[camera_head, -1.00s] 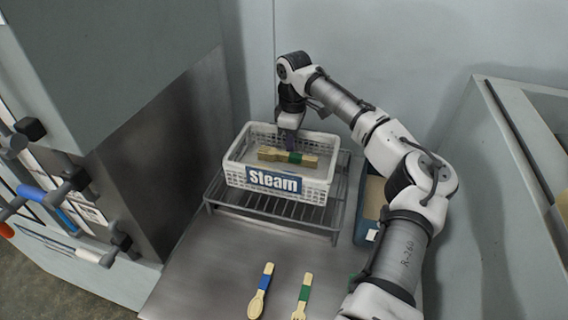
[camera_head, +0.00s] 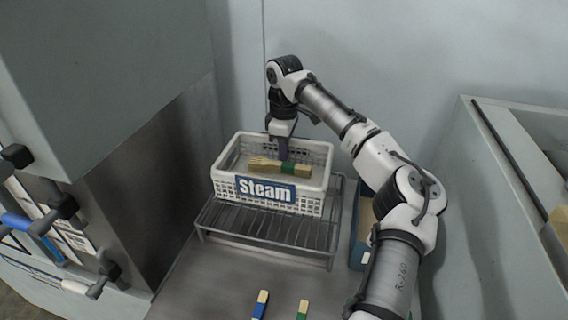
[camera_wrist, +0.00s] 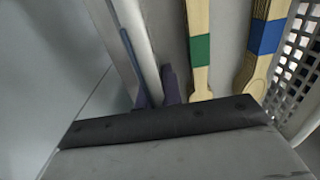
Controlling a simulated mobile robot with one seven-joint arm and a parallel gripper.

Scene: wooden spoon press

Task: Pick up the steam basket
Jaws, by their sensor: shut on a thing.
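The steam basket (camera_head: 225,186) is a white plastic basket with a blue "Steam" label, above the wire rack. It holds several wooden utensils (camera_head: 262,164), one with a green band. My gripper (camera_head: 283,152) reaches down from above at the basket's back wall. In the wrist view its two fingers (camera_wrist: 152,88) sit on either side of the basket's white rim (camera_wrist: 143,45), shut on it. Green-banded and blue-banded utensils (camera_wrist: 265,38) lie inside the basket beside the fingers. The basket's underside is hidden.
The wire rack (camera_head: 265,246) stands on a metal counter (camera_head: 215,275). Two loose utensils (camera_head: 260,304) lie at the front. A blue box (camera_head: 362,228) is right of the rack, partly behind my arm. A large machine with handles is on the left; a wall is close behind.

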